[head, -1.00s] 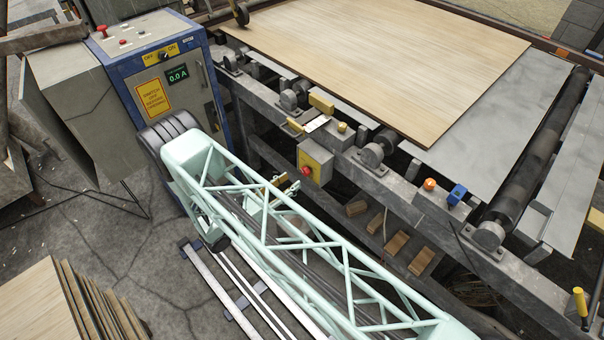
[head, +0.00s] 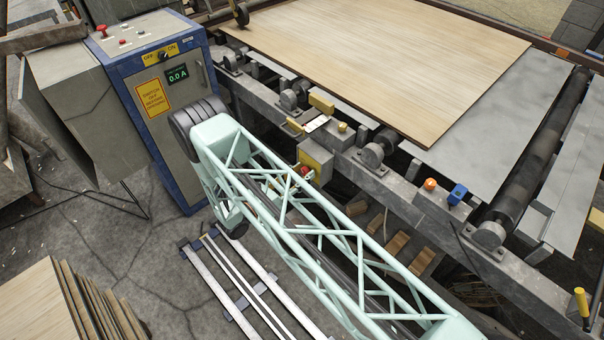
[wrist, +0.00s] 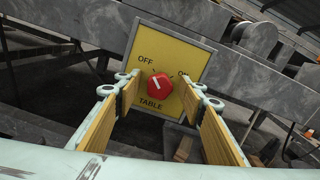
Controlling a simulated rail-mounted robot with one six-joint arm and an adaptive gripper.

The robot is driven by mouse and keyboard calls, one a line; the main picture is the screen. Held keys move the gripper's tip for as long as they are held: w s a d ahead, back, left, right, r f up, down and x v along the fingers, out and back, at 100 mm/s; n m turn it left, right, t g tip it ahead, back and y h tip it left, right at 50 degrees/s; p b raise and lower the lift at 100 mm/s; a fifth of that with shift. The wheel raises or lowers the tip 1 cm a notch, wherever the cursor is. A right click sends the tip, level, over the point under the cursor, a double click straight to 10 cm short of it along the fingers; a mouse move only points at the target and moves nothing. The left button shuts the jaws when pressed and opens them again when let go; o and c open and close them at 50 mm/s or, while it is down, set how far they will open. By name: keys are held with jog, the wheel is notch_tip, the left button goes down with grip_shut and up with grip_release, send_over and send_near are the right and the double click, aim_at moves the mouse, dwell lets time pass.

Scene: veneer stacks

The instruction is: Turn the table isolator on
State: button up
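The table isolator is a yellow plate marked OFF, TABLE and a partly covered ON, with a red knob (wrist: 160,86) at its middle. The knob's white mark points up-left, toward OFF. In the head view the isolator's yellow box (head: 315,158) hangs on the side of the table frame, partly behind my arm. My gripper (wrist: 163,84) is open in the wrist view, with one wood-coloured finger pad on each side of the knob. I see gaps between the pads and the knob. In the head view my arm's lattice hides most of the gripper.
A blue-edged cabinet (head: 182,130) with its own OFF/ON switch and a display reading 0.0 A stands at left. A veneer sheet (head: 380,60) lies on the table. Stacked sheets (head: 50,305) are at bottom left. Grey floor lies between cabinet and frame.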

jog(key=c, duration=0.8)
jog(key=shift+c, duration=0.2)
jog(key=shift+m+b, duration=0.3)
jog(key=shift+m, duration=0.2)
jog(key=shift+c, duration=0.2)
jog(key=shift+o, duration=0.2)
jog(key=shift+m+b, duration=0.6)
jog(key=shift+m, duration=0.6)
jog(key=m+b, duration=0.1)
jog(key=m, duration=0.3)
jog(key=shift+s+d+f+m+b, duration=0.1)
jog(key=shift+m+b, duration=0.2)
jog(key=shift+b, duration=0.1)
jog(key=m+b, duration=0.2)
jog(key=m, duration=0.3)
jog(key=shift+s+d, duration=0.1)
jog(key=shift+c, duration=0.2)
jog(key=shift+f+m+b, duration=0.1)
jog(key=shift+m+b, duration=0.85)
jog(key=shift+m, duration=1.55)
jog(key=shift+o, duration=0.2)
